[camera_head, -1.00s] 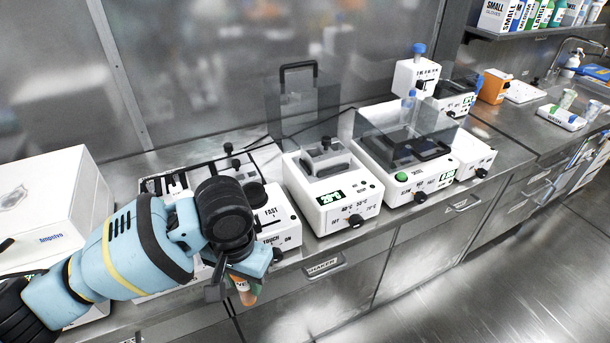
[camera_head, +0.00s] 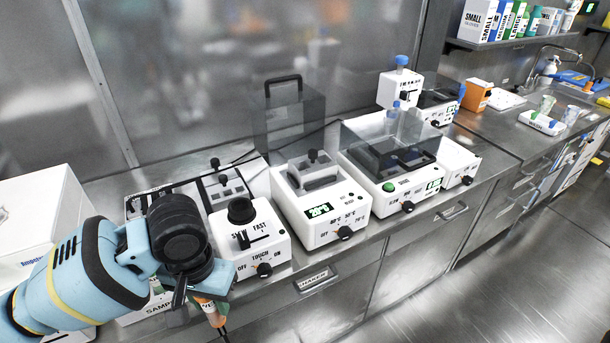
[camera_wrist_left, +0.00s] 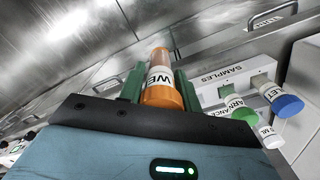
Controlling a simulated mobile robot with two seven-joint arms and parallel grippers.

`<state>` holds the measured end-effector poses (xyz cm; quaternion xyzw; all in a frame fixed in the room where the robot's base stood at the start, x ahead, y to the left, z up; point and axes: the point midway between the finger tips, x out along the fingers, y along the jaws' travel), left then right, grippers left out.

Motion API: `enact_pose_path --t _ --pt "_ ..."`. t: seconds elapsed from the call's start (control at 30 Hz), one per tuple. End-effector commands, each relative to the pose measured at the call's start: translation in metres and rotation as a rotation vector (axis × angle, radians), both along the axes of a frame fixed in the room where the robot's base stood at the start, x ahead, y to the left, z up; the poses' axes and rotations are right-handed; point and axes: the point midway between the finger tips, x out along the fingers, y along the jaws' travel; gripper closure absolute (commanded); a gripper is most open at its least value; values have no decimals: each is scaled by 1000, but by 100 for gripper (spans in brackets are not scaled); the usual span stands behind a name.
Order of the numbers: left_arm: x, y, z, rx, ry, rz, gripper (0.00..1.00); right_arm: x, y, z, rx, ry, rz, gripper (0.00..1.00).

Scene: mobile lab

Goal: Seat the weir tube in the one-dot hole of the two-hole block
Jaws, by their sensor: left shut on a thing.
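The weir tube (camera_wrist_left: 160,78), with an orange cap and a white label showing "WE", is held between the green fingers of my left gripper (camera_wrist_left: 154,88). In the head view the tube (camera_head: 210,305) hangs below my left gripper (camera_head: 205,285), in front of the bench edge. The gripper is shut on it. I cannot clearly make out the two-hole block or any dot marks; small blocks with black knobs sit in the heater (camera_head: 318,205) and behind the mixer (camera_head: 248,235). My right gripper is not in view.
A "SAMPLES" rack (camera_wrist_left: 220,78) holds tubes with a green cap (camera_wrist_left: 245,115) and a blue cap (camera_wrist_left: 289,105). In the head view a lidded device (camera_head: 390,175) stands right of the heater, and a white box (camera_head: 40,210) at left. The floor at right is clear.

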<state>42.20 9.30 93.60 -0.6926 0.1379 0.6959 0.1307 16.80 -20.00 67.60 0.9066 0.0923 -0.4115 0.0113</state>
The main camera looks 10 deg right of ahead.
Motion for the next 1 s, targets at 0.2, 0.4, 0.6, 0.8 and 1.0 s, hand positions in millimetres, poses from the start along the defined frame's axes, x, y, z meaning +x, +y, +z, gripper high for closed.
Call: enact_pose_path --t 0.2,0.4,0.6,0.8,1.0 --pt "-18 72 18 1 0 215 89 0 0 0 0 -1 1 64" --pt "-36 111 32 8 -4 345 89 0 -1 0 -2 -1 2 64" --pt "-42 121 36 11 -4 385 89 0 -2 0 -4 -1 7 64" --pt "-42 121 36 11 -4 384 89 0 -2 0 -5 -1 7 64" --pt "-42 120 36 11 -4 383 89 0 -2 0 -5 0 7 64"
